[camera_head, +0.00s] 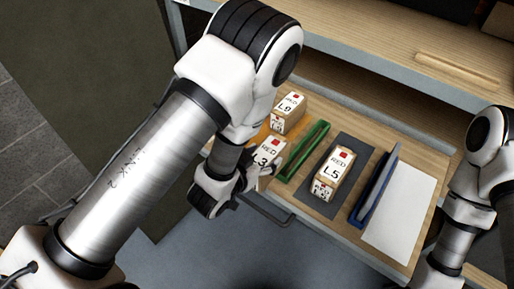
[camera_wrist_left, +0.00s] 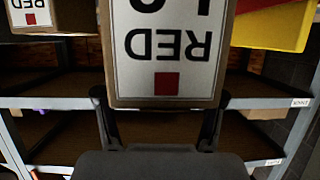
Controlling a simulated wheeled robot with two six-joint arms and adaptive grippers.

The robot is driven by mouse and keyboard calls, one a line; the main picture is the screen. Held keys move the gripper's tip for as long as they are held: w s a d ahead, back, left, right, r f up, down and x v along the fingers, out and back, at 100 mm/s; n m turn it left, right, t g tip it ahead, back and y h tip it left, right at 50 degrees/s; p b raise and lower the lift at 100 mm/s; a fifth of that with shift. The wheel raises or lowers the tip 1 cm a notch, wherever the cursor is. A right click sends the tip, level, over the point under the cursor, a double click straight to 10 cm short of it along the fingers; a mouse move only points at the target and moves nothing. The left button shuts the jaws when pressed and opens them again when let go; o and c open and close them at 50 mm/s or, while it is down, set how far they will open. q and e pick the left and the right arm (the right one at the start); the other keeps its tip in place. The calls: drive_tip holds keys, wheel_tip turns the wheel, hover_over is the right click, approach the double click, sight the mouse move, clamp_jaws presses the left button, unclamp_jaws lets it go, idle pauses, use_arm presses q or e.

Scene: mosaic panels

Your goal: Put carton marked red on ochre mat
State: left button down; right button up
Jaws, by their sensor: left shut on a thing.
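A carton marked RED and L3 (camera_head: 268,150) is at the drawer's left side, partly hidden by my left gripper (camera_head: 258,176). My left gripper is shut on it. The wrist view shows a carton face (camera_wrist_left: 168,60) with RED and a red square, upside down between the fingers. The ochre mat (camera_head: 265,131) shows only in part behind it; I cannot tell whether the carton touches the mat. A second carton, marked L0 (camera_head: 290,103), stands behind it. A third, marked RED and L5 (camera_head: 333,170), stands on a dark grey mat (camera_head: 353,148). My right gripper is not in view.
A green rail (camera_head: 304,152) stands between the ochre and grey mats. A blue rail (camera_head: 374,188) stands between the grey mat and a white mat (camera_head: 402,215). A shelf (camera_head: 375,75) overhangs behind. My right arm is at the right edge.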

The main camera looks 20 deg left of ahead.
use_arm(q)
drive_tip(key=b, duration=0.2)
drive_tip(key=shift+w+a+f+b, duration=0.3)
drive_tip(key=shift+w+f+b, duration=0.05)
drive_tip(key=w+a+f+b, duration=0.1)
drive_tip(key=w, duration=0.2)
drive_tip(key=w+a+f+b, duration=0.1)
drive_tip(key=w+a, duration=0.1)
drive_tip(key=w, duration=0.1)
drive_tip(key=w+a+f+b, duration=0.1)
drive_tip(key=w+f, duration=0.1)
drive_tip(key=w, duration=0.1)
drive_tip(key=shift+w+a, duration=0.25)
drive_tip(key=shift+w, duration=0.1)
drive_tip(key=shift+r, duration=0.15)
drive_tip(key=shift+c, duration=0.6)
unclamp_jaws()
drive_tip(key=shift+s, duration=0.1)
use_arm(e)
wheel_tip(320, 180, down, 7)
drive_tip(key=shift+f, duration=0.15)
